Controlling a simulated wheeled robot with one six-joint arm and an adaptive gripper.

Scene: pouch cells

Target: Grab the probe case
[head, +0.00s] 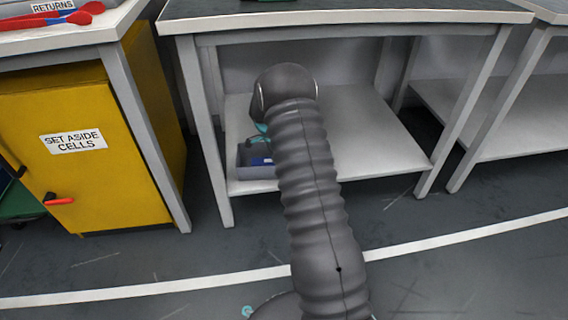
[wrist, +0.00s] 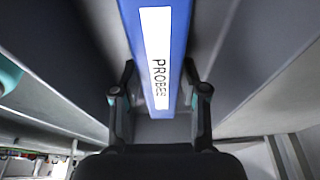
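The probe case is a long blue box (wrist: 181,40) with a white label reading PROBES, running down the middle of the wrist view. Its upper end is cut off by the frame. My gripper (wrist: 159,66) is open, with one finger at each side of the case. The fingertips look very near its edges; I cannot tell whether they touch. In the head view, my arm hides most of the gripper. A bit of blue there, likely the case (head: 262,161), shows in a grey bin (head: 243,158) on the lower shelf.
The bin stands at the left of the white shelf (head: 375,150), under the bench top (head: 350,16). Bench legs flank the opening. A yellow cabinet (head: 90,185) marked SET ASIDE CELLS stands left. The shelf's right part is clear.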

